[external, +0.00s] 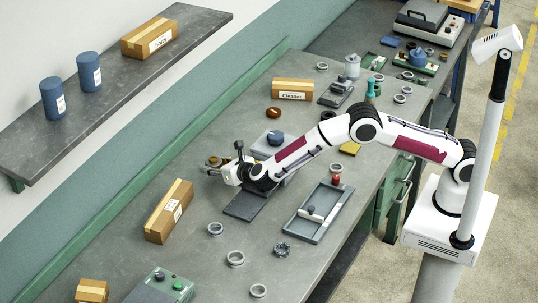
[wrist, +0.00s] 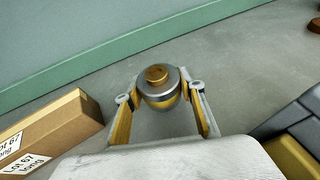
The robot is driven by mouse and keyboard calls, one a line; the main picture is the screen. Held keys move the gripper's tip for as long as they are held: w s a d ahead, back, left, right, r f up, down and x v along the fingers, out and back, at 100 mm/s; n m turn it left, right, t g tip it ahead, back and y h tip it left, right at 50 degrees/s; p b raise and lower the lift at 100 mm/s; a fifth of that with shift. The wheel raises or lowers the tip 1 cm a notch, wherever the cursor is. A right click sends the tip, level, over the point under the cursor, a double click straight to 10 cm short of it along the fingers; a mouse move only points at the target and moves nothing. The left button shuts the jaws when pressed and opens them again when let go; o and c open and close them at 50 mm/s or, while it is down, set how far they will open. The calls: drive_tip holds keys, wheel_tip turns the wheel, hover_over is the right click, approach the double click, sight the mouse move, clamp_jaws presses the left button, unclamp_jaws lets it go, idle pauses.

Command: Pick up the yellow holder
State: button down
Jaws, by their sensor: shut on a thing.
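The yellow holder (wrist: 157,73) is a round piece with a brass-yellow knob on top, a grey ring-shaped band around it and a yellow underside. My gripper (wrist: 160,94) has its two yellow-lined fingers on either side of it and is shut on it. In the external view, my gripper (external: 216,170) is at the left end of the arm, low over the bench, with the holder (external: 212,161) at its tip. The arm and fingers partly hide it there, and I cannot tell whether it touches the bench.
A labelled cardboard box (external: 169,211) stands front left of my gripper. A dark plate (external: 246,205) and a grey machine with a blue knob (external: 275,139) are close by on the right. Several grey rings lie around a grey tray (external: 318,213). The green wall edge runs behind.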

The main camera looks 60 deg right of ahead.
sight(213, 159)
wheel_tip(213, 159, up, 8)
drive_tip(key=shift+f, duration=0.25)
drive_tip(key=shift+r, duration=0.15)
idle(0.6)
